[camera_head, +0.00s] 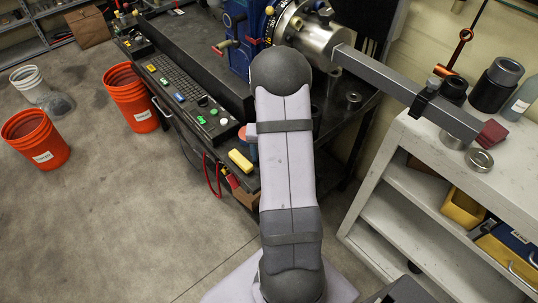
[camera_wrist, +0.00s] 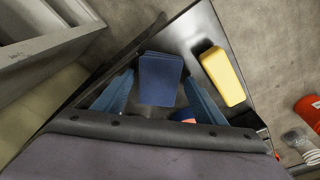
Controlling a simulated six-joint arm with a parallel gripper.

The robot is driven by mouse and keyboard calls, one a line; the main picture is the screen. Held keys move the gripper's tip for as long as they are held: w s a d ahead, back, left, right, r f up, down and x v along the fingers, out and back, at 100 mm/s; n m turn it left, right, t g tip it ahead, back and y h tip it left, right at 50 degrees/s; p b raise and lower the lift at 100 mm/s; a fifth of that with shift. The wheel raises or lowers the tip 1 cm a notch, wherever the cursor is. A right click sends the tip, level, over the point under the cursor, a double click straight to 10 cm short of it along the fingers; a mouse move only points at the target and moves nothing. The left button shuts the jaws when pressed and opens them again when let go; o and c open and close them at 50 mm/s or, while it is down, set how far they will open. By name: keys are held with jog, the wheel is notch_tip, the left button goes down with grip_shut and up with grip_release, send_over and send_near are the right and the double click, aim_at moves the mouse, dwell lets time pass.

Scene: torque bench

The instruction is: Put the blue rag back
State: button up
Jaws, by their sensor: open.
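The blue rag (camera_wrist: 161,85) is a dark blue, folded-looking rectangle on the black bench top in the wrist view. My gripper (camera_wrist: 159,76) shows there as two blue fingers, one on each side of the rag, spread apart with dark gaps between them and the rag. The gripper is open and holds nothing. How high the fingertips are above the bench I cannot tell. In the head view my arm hides the rag and the gripper.
A yellow block (camera_wrist: 222,76) lies right of the rag; it also shows at the bench corner in the head view (camera_head: 240,160). Orange buckets (camera_head: 131,98) stand on the floor at left. A white shelf unit (camera_head: 402,155) stands at right, with a grey bar (camera_head: 390,82) reaching over it.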

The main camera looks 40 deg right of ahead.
jog(key=shift+r, duration=0.1)
jog(key=shift+r, duration=0.5)
notch_tip(320, 180, up, 11)
jog(key=s+a+b, duration=0.1)
jog(key=s+a+f+n, duration=0.1)
jog(key=s+a+n, duration=0.3)
jog(key=a, duration=0.8)
jog(key=s+a+f+n+g+y, duration=0.1)
jog(key=s+a+n, duration=0.4)
jog(key=s+a, duration=0.4)
jog(key=a, duration=0.4)
jog(key=shift+a, duration=0.2)
